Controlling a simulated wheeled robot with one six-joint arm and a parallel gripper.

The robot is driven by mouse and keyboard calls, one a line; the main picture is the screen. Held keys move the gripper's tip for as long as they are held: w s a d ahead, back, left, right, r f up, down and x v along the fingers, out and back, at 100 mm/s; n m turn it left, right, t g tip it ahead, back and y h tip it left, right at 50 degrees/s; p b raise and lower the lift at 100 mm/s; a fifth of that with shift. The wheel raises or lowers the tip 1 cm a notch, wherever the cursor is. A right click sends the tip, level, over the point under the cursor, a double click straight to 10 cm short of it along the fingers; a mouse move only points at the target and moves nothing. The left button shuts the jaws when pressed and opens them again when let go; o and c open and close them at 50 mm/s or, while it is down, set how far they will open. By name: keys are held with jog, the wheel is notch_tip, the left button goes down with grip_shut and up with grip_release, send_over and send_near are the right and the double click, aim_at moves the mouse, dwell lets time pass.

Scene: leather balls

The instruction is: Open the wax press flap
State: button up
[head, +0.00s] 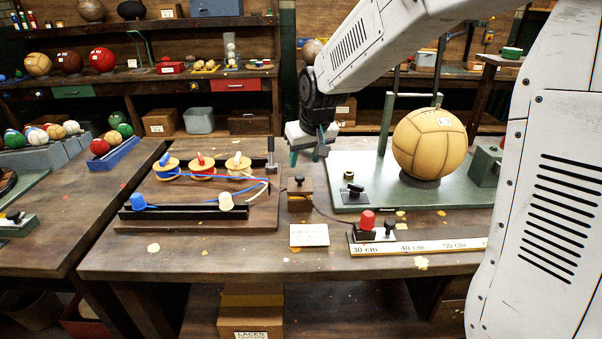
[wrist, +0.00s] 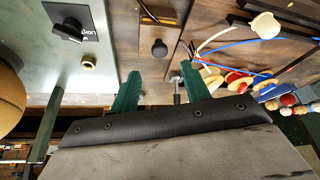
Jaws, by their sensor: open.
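No part is clearly labelled as the wax press. A small wooden box (head: 299,200) with a black knob (head: 299,181) on its top stands mid-bench; its top may be the flap, and it looks shut. In the wrist view the black knob (wrist: 159,48) lies just beyond my fingertips, roughly between them. My gripper (head: 308,154) hangs above and behind the box, its green fingers pointing down. In the wrist view my gripper (wrist: 161,84) is open, with nothing between the fingers and no contact with the knob.
A green plate (head: 375,203) with a tan ball (head: 430,143) and an upright frame stands right of the box. Left is a board of spools (head: 203,169) and an upright dark-handled tool (head: 271,155). A red knob (head: 367,220) and ruler (head: 420,246) lie in front. A white card (head: 309,235) lies nearby.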

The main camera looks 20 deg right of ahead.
aim_at(300, 176)
jog(key=x, duration=0.7)
grip_shut()
